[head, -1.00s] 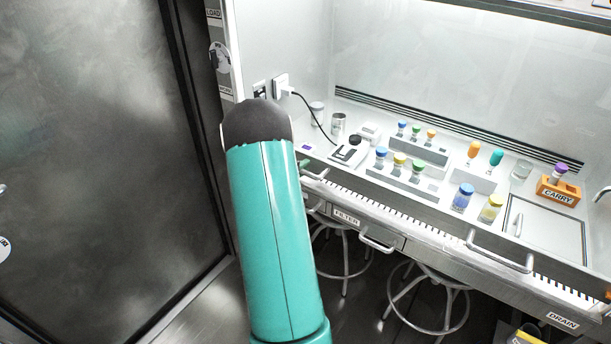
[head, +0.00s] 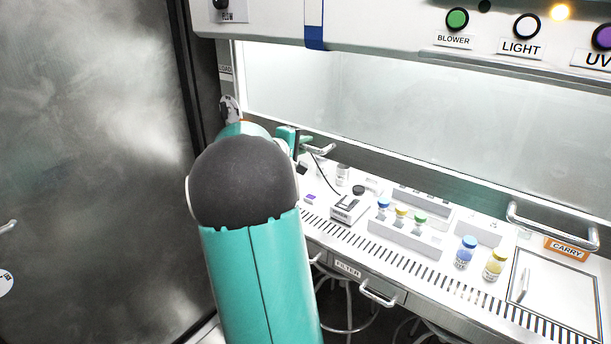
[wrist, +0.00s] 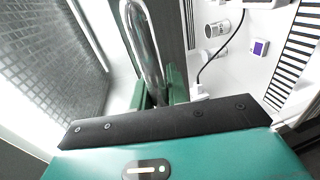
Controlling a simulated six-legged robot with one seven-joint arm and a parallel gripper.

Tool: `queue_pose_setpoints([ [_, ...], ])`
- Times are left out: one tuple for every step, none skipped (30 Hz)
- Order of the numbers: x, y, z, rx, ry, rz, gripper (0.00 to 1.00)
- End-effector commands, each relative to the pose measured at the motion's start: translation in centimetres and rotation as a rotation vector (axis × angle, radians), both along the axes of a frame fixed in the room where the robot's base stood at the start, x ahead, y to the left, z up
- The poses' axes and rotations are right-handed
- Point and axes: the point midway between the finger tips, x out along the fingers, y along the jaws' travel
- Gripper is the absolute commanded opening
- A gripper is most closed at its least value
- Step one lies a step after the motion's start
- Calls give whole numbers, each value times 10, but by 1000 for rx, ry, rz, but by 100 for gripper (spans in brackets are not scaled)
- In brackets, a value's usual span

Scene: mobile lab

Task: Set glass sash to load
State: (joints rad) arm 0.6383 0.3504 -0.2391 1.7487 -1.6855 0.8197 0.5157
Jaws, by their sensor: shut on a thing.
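The glass sash (head: 425,125) hangs across the front of the cabinet, with its bottom rail (head: 440,188) above the worktop. It has a left handle (head: 322,152) and a right handle (head: 553,227). My gripper (wrist: 160,95) is shut on the left handle, whose metal bar (wrist: 143,45) runs between the green fingers in the wrist view. In the head view my arm partly covers the gripper. A LOAD label (head: 225,70) is on the left post, higher than the sash's bottom rail.
Inside stand a balance (head: 347,208), a vial rack (head: 405,238), a blue-capped jar (head: 466,252), a yellow jar (head: 495,264) and an orange CARRY holder (head: 567,250). Drawer handles (head: 383,293) stick out below the worktop. A dark door panel (head: 90,150) stands at left.

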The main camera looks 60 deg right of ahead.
Motion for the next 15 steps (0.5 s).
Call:
queue_pose_setpoints([
  [1,0,26,-13,-10,0,0],
  [1,0,36,-12,-11,1,0],
  [1,0,49,-12,-11,1,0],
  [0,0,59,-12,-10,1,0],
  [0,0,69,-13,-10,0,0],
  [0,0,80,-11,-9,1,0],
  [0,0,88,-11,-9,1,0],
  [0,0,96,-10,-8,1,0],
  [-1,0,106,-10,-8,2,0],
  [-1,0,113,-10,-8,2,0],
  [-1,0,119,-9,-7,2,0],
  [-1,0,126,-9,-6,2,0],
  [-1,0,131,-8,-6,2,0],
  [-1,0,136,-9,-4,3,0],
  [-2,0,141,-7,-5,3,0],
])
